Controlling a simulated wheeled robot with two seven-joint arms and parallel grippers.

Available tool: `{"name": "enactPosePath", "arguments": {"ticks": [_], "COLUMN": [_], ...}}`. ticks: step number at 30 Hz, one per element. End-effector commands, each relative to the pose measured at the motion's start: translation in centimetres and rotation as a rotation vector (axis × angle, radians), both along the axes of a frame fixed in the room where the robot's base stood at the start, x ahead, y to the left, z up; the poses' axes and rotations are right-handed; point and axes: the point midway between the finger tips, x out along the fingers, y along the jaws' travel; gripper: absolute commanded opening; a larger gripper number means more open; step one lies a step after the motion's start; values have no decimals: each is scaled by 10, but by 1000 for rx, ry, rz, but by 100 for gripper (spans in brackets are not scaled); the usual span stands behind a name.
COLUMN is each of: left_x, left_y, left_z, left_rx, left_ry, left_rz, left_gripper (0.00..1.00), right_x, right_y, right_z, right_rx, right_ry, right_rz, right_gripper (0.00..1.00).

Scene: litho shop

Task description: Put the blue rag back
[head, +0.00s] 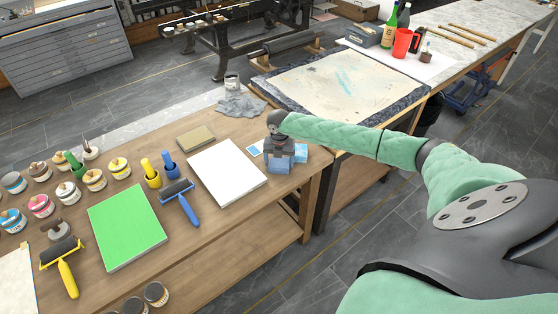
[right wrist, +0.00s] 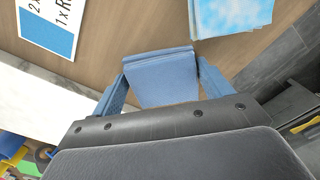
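The blue rag (right wrist: 160,80) is a folded, plain blue pad with layered edges. In the right wrist view it lies between the two fingers of my right gripper (right wrist: 165,82), and both fingers meet its sides near the tips. In the head view my right gripper (head: 280,152) is low at the right end of the wooden table (head: 225,262) and hides most of the rag. A light blue and white mottled piece (right wrist: 230,14) lies just beyond on the table. I cannot tell how far the rag is above the tabletop. My left gripper is out of view.
A printed card (head: 255,148) and a white slab (head: 227,172) lie left of the gripper. A blue roller (head: 179,200), a green slab (head: 125,226) and several ink jars are further left. A grey crumpled cloth (head: 240,103) lies behind. The table's right edge is close.

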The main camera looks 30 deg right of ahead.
Motion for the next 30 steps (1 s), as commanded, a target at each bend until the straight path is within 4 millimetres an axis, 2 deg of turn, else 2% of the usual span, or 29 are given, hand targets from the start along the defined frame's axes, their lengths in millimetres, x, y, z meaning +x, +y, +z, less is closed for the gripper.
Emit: {"name": "enactPosePath", "arguments": {"ticks": [1, 3, 14, 16, 18, 30], "left_x": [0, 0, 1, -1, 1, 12], "left_y": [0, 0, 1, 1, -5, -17], "left_z": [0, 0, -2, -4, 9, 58], "left_rx": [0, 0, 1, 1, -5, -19], "left_ry": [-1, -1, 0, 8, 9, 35], "left_rz": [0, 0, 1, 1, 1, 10], "left_gripper": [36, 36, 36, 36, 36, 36], "right_x": [0, 0, 0, 0, 0, 0], "right_y": [0, 0, 0, 0, 0, 0], "right_z": [0, 0, 5, 11, 20, 94], "right_rx": [0, 0, 0, 0, 0, -1], "right_ry": [0, 0, -1, -1, -1, -2], "right_rz": [0, 0, 0, 0, 0, 1], "right_gripper": [89, 97, 97, 97, 97, 97]}}
